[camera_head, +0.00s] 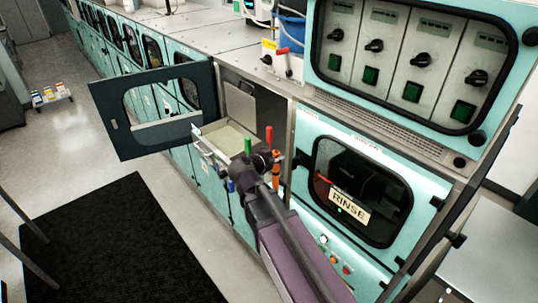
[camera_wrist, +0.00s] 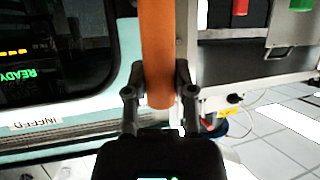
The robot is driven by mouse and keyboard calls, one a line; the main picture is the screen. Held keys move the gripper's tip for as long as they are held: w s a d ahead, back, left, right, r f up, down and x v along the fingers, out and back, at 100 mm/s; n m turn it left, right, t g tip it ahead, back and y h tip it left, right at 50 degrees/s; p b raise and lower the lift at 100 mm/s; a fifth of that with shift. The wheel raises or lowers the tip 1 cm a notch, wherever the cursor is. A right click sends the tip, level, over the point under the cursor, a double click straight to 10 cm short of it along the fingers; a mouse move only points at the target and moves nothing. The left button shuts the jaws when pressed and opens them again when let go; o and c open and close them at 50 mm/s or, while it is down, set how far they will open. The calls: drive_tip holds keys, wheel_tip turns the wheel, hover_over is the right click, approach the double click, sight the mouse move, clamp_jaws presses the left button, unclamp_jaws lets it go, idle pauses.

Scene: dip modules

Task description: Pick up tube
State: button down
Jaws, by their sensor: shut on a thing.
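An orange tube (camera_wrist: 157,45) stands between the two fingers of my gripper (camera_wrist: 158,78) in the wrist view, and the fingers are shut on it. In the head view, the orange tube (camera_head: 276,168) is held upright at the right side of my gripper (camera_head: 270,160), in front of the teal machine. Part of the tube is hidden by the gripper there. A red tube (camera_head: 269,135), a green tube (camera_head: 248,146) and a blue tube (camera_head: 231,186) are near the open drawer, apart from my fingers.
The open drawer (camera_head: 208,147) holds a pale tray surface. An open dark door (camera_head: 107,118) with a window swings out on its left. A closed door with a RINSE sign (camera_head: 349,206) is close on the right. A black mat (camera_head: 125,245) lies on the floor.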

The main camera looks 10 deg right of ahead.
drive_tip(key=shift+s+d, duration=0.35)
drive_tip(key=shift+s, duration=0.15)
idle(1.5)
drive_tip(key=shift+f, duration=0.15)
